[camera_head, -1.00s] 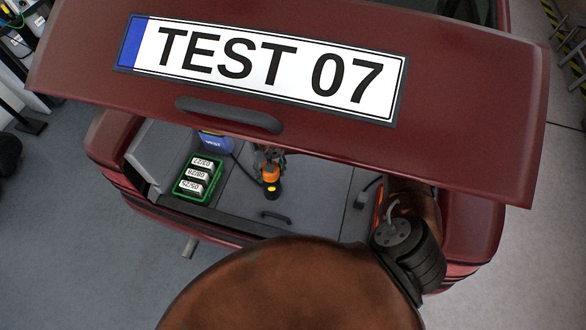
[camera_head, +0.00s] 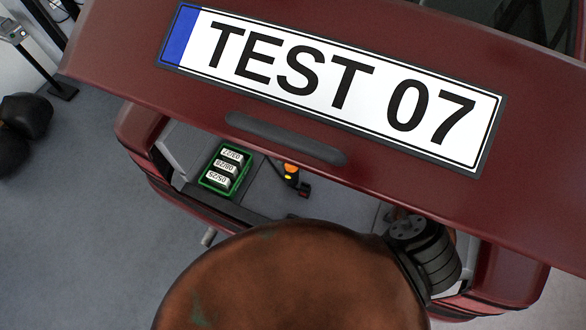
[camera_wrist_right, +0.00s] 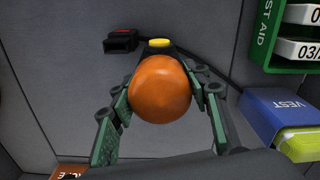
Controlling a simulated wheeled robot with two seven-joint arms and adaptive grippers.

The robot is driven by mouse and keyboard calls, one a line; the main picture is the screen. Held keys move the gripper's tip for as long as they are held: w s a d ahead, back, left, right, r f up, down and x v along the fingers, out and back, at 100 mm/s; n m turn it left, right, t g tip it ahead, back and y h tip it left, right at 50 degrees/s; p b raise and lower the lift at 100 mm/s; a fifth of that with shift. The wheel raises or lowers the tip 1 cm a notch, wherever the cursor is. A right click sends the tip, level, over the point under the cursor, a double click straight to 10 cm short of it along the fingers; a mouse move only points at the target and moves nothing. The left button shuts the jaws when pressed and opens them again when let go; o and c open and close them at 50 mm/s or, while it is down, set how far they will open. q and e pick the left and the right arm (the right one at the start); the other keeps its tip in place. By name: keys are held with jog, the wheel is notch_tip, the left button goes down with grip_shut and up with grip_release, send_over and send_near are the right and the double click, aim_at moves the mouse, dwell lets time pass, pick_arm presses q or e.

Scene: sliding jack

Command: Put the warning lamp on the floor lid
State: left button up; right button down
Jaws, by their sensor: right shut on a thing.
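The warning lamp (camera_head: 291,169) has an orange dome and a yellow spot, and shows just below the raised tailgate's edge in the head view. In the right wrist view the lamp (camera_wrist_right: 160,88) sits between the fingers of my right gripper (camera_wrist_right: 161,100), which is shut on it. Its dark base is mostly hidden behind the dome. The grey floor lid (camera_head: 330,206) lies below it in the boot; my arm and the tailgate hide much of it. I cannot tell whether the lamp touches the lid. My left gripper is out of view.
A green tray (camera_head: 225,168) with dated white labels stands left of the lamp. A blue vest pouch (camera_wrist_right: 277,112) and a black buckle with a red button (camera_wrist_right: 121,41) are near the gripper. The raised tailgate (camera_head: 400,165) hangs over the boot.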

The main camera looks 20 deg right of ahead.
jog(key=shift+f, duration=0.45)
notch_tip(320, 180, down, 3)
jog(key=shift+a+r, duration=0.1)
jog(key=c, duration=1.1)
grip_release()
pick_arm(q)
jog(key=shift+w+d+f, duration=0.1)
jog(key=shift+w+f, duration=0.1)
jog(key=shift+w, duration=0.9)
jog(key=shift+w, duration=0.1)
